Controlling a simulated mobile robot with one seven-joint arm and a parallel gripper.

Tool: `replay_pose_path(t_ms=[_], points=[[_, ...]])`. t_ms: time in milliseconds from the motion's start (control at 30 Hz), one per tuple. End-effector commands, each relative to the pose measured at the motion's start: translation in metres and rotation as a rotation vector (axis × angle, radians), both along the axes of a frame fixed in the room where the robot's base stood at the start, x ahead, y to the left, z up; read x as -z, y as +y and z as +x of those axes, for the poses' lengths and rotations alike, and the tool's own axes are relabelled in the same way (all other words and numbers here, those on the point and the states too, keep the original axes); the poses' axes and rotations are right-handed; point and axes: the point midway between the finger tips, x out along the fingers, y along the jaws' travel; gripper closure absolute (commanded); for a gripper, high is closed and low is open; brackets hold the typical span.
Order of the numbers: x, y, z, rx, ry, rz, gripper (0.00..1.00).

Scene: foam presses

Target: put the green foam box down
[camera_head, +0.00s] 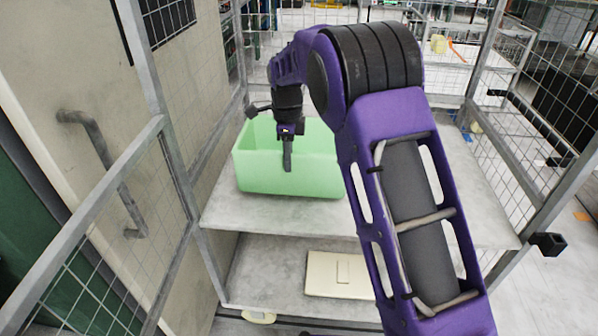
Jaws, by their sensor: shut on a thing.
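The green foam box (262,172) is light green and open at the top. It is at the upper shelf (262,216) of a metal rack, upright, in the left middle of the head view. I cannot tell whether its base touches the shelf. My gripper (287,160) reaches down at the box's near wall and is shut on it, with one dark finger showing on the outside face. The other finger is hidden. My purple arm covers the right side of the box and part of the shelf.
A cream flat box (341,275) lies on the lower shelf (262,275). Wire mesh panels and grey posts (165,120) enclose the rack at left and right. The upper shelf has bare room to the right of my arm. A wall with a pipe handle (110,170) is at the left.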

Motion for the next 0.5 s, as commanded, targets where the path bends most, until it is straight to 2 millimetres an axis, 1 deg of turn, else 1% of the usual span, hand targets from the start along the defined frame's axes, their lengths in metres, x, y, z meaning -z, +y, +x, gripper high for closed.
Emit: replay_pose_path(t_ms=[133,333,400,500], points=[[0.014,0.000,0.000,0.000,0.001,0.000,1.00],[0.046,0.000,0.000,0.001,0.002,0.000,1.00],[0.052,0.000,0.000,0.001,0.001,0.000,1.00],[0.051,0.000,0.000,0.000,-0.001,0.001,1.00]])
